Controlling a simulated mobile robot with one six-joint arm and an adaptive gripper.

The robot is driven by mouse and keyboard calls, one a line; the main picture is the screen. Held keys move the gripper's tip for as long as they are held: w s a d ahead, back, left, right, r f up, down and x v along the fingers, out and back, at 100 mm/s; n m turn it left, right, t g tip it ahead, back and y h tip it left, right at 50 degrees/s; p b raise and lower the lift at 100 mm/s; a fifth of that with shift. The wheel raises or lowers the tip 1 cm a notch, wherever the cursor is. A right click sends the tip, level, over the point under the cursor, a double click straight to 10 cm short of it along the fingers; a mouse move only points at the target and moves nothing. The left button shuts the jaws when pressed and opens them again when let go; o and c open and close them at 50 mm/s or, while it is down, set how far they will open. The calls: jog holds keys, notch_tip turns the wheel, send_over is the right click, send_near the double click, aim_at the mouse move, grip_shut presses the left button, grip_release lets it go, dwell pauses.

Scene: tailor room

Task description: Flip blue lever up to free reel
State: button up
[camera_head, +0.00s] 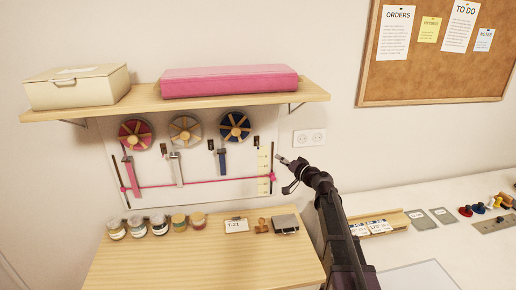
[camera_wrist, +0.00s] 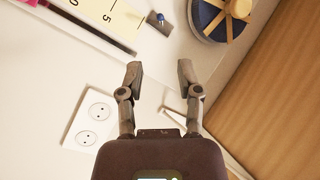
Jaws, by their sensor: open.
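The blue reel (camera_head: 235,126) hangs on the wall panel under the shelf, rightmost of three. A small dark lever mount (camera_head: 256,141) sits at its lower right, above the ruler strip. In the wrist view a small blue knob (camera_wrist: 158,19), which looks like the blue lever's tip, lies between the blue reel (camera_wrist: 207,22) and the ruler. Whether the lever is up or down is too small to tell. My gripper (camera_head: 283,160) is right of the panel, below the wall socket. In the wrist view my gripper (camera_wrist: 159,70) is open and empty, apart from the knob.
The wooden shelf (camera_head: 240,92) overhangs the reels, with a white bracket (camera_wrist: 174,116) near my fingers in the wrist view. The pink reel (camera_head: 135,134) and grey reel (camera_head: 185,130) hang left. The wall socket (camera_head: 309,137) is close. Jars stand on the wooden table (camera_head: 180,262) below.

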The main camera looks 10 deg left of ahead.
aim_at(257, 145)
jog(key=shift+w+a, duration=0.1)
jog(key=shift+w, duration=0.05)
jog(key=x, duration=1.3)
jog(key=shift+w+a, duration=0.15)
jog(key=shift+a, duration=0.05)
